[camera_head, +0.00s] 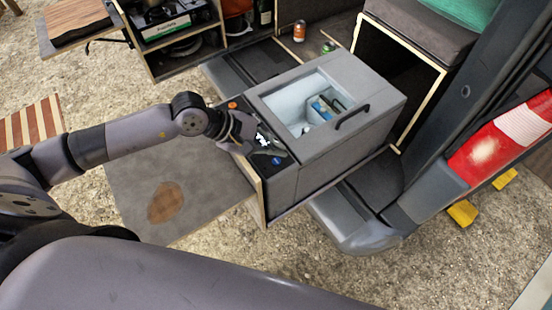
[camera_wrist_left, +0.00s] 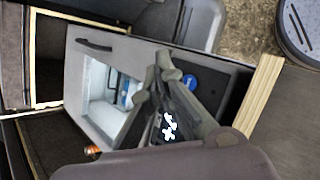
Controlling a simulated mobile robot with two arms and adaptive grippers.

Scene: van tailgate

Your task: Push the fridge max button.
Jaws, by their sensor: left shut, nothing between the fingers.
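The fridge (camera_head: 300,165) is a grey box with a handled lid, through which a white interior shows. Its dark control strip runs along the left side, with an orange round part (camera_head: 232,105) at the back and a blue round mark (camera_head: 276,161) near the front. My left gripper (camera_head: 268,147) is shut and empty over this strip, its tips close to the blue mark. In the left wrist view the gripper (camera_wrist_left: 167,70) is beside the blue mark (camera_wrist_left: 190,80); I cannot tell whether it touches. It hides part of the strip, and I cannot make out the max button. My right gripper is not in view.
A black handle (camera_head: 352,117) stands up from the lid. A grey board (camera_head: 170,190) with a brown patch lies left of the fridge. An open shelf unit (camera_head: 180,40) is behind, with two small cans (camera_head: 299,31) near it. The tailgate pillar (camera_head: 470,130) rises at right.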

